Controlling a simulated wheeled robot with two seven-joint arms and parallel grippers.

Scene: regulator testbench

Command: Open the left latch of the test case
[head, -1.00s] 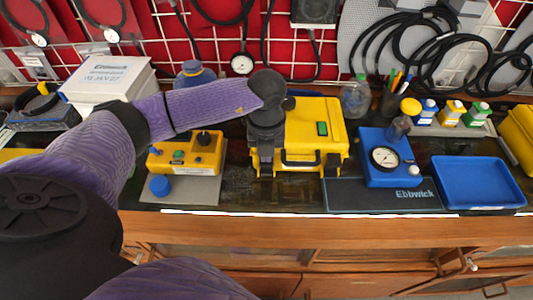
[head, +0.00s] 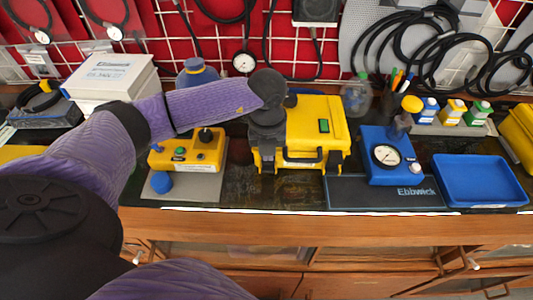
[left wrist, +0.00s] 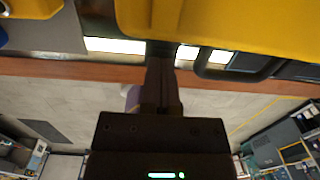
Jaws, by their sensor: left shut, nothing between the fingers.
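The yellow test case (head: 315,115) stands shut on the bench, with a green label on its lid and a dark handle (head: 303,156) on its front. The right latch (head: 333,160) shows dark on the front. The left latch is hidden behind my left gripper. My left gripper (head: 267,168) is at the left part of the case front, pointing down. In the left wrist view, the shut, empty fingers (left wrist: 161,52) reach the lower edge of the yellow case (left wrist: 240,22), left of the handle (left wrist: 238,70). Whether they touch the latch I cannot tell. My right gripper is not in view.
A yellow control box (head: 187,150) with a blue knob sits left of the case. A blue gauge unit (head: 387,150) and a blue tray (head: 480,180) stand to the right. A white box (head: 110,78) is at the back left. The bench's front edge is close.

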